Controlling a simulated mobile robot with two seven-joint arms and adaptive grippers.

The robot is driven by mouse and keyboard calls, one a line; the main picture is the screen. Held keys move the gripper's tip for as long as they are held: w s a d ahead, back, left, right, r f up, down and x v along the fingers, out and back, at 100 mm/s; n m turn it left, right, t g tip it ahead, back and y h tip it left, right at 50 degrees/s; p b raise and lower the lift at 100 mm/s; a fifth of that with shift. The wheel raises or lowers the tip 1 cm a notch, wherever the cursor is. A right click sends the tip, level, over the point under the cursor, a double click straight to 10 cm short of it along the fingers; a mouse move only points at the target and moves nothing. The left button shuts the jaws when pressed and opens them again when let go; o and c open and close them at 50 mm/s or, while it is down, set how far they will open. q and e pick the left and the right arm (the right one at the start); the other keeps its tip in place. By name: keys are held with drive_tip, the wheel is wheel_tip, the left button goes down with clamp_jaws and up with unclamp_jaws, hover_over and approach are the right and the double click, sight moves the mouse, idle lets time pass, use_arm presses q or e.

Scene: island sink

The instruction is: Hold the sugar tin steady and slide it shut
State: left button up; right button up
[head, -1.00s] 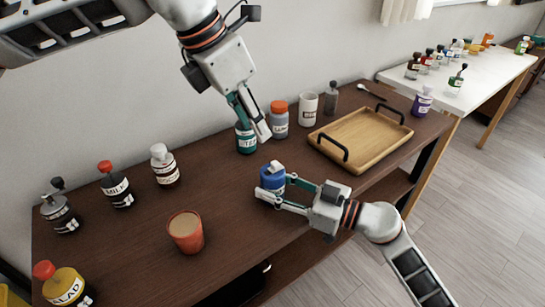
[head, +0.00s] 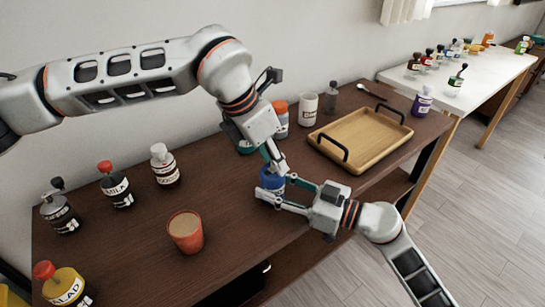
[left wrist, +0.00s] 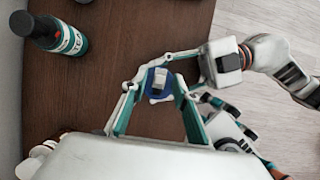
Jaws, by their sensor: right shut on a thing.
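The blue sugar tin (head: 270,182) stands on the dark wooden table, with a pale raised piece on its top that shows in the left wrist view, where the tin (left wrist: 152,88) is seen from above. My right gripper (head: 275,190) is shut on the tin's body from the right. My left gripper (head: 275,165) is just above the tin, pointing down, and hides much of its top in the head view. In the left wrist view my left gripper (left wrist: 155,86) is open, a finger on either side of the pale piece. I cannot tell how far the lid is shut.
A teal bottle (left wrist: 50,35) stands behind, close to my left arm. A wooden tray (head: 360,138) lies to the right and an orange cup (head: 186,232) to the front left. Several bottles stand along the wall side. The table between cup and tin is clear.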

use_arm(q)
clamp_jaws()
drive_tip(key=shift+s+a, duration=0.5)
drive_tip(key=shift+a, duration=0.2)
unclamp_jaws()
drive_tip(key=shift+r, duration=0.15)
drive_tip(key=v, duration=1.1)
drive_tip(key=shift+r, duration=0.4)
